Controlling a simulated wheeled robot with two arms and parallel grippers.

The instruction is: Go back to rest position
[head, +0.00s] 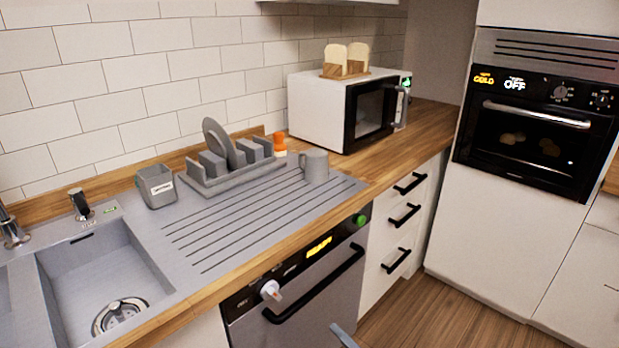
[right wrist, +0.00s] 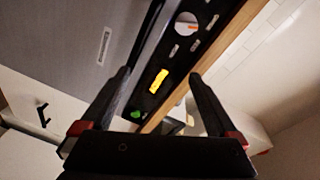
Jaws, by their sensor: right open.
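My right gripper shows in the right wrist view (right wrist: 160,77) with its two dark fingers apart and nothing between them. Beyond the fingers is the dishwasher front, with its dark control panel (right wrist: 165,82), yellow display and green button. In the head view, a small grey-blue piece at the bottom edge (head: 342,336) in front of the dishwasher appears to be part of my right arm or gripper. The dishwasher door (head: 300,312) looks shut, with a black bar handle. My left gripper is in neither view.
A grey mug (head: 314,166) and a dish rack (head: 235,177) with a plate stand on the ribbed drainer. The sink (head: 95,262) is at left. A microwave (head: 345,110) carries a toast rack. An oven (head: 530,125) is at right. The wooden floor (head: 430,315) in front is clear.

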